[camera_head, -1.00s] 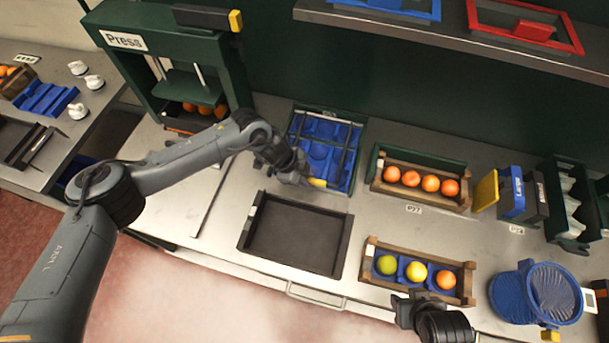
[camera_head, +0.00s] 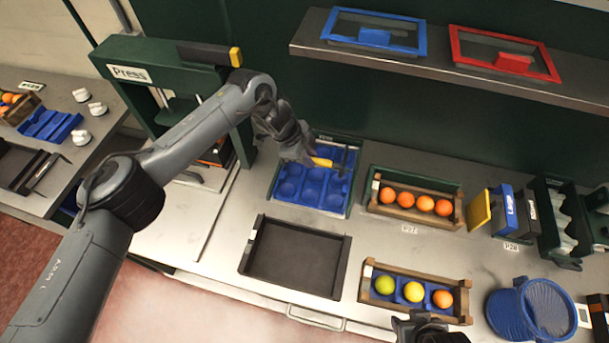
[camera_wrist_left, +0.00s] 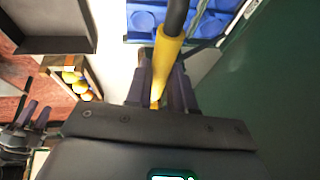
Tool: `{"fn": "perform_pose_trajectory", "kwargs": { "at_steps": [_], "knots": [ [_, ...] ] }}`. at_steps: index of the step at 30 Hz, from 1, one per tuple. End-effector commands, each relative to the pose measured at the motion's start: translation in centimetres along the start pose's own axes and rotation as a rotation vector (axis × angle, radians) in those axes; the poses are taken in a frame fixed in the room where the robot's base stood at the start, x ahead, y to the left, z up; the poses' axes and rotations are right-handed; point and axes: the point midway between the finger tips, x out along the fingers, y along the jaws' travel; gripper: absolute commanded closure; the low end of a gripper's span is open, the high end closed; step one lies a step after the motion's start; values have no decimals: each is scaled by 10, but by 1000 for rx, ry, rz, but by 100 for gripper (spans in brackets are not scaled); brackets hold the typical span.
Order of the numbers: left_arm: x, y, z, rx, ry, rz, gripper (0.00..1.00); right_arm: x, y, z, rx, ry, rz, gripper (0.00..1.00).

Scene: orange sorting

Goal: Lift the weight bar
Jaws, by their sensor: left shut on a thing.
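The weight bar shows as a yellow grip (camera_head: 322,162) with a dark bar running on from it over the blue cup tray (camera_head: 284,203). My left gripper (camera_head: 308,158) is shut on the yellow grip. In the left wrist view the weight bar (camera_wrist_left: 167,58) stands between the two fingers of my left gripper (camera_wrist_left: 158,92), with the blue tray behind it. The bar is raised above the tray, and its far end is partly hidden in the wrist view. My right gripper shows at the left of the wrist view (camera_wrist_left: 34,116), with its two fingers apart and empty.
A black empty tray (camera_head: 243,262) lies in front of the blue tray. Crates of oranges (camera_head: 376,200) and mixed fruit (camera_head: 366,289) stand to the right. The green press (camera_head: 125,60) is at the left. A shelf (camera_head: 310,40) overhangs at the back.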

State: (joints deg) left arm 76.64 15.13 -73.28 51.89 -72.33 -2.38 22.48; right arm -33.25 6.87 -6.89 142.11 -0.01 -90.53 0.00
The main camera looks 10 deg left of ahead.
Motion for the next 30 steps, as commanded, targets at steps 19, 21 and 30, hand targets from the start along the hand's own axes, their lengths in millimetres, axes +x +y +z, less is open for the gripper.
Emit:
{"fn": "perform_pose_trajectory", "kwargs": {
  "at_steps": [19,21,30],
  "knots": [
    [-8,-24,3,-10,-13,-7,100,9,0,3,-2,0,2,57],
    [-7,-24,4,-11,-14,-7,100,9,0,3,0,0,1,57],
    [-8,-24,3,-11,-12,-6,52,9,-1,3,5,0,-4,57]
  ]
}}
